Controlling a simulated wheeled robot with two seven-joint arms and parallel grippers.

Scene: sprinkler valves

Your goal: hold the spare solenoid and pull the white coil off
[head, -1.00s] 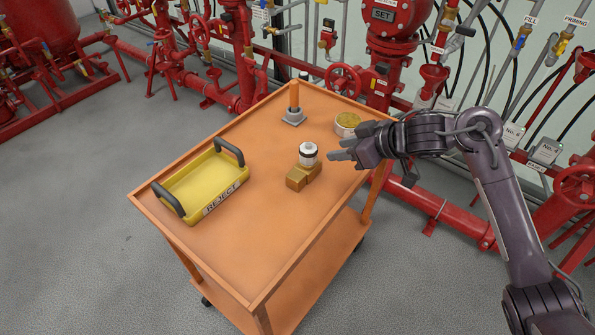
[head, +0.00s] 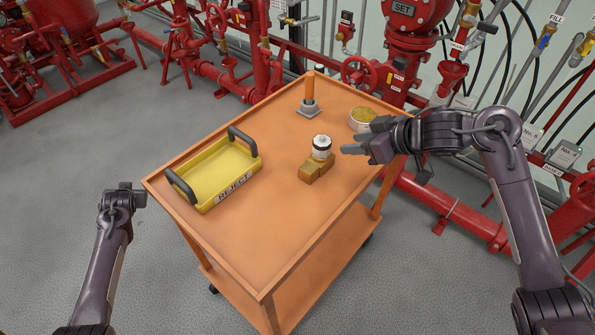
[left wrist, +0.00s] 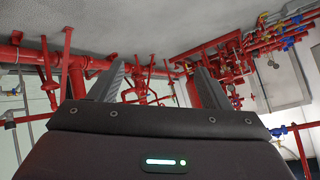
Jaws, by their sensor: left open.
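The spare solenoid stands on the orange cart top. Its brass body (head: 314,170) lies below, and the white coil (head: 322,142) with a dark band sits upright on it. My right gripper (head: 348,149) is just right of the coil, pointing left at it, with a small gap apparent. Its fingers overlap in this view, so their opening is unclear. My left gripper (head: 124,192) is off the cart's left side, well away from the solenoid. In the left wrist view my left gripper's fingers (left wrist: 158,82) are apart with nothing between them.
A yellow REJECT tray (head: 234,188) with dark handles sits on the cart's (head: 262,250) left part. A round container (head: 362,119) is at back right. Red pipework (head: 412,75) lies behind. The cart's front is clear.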

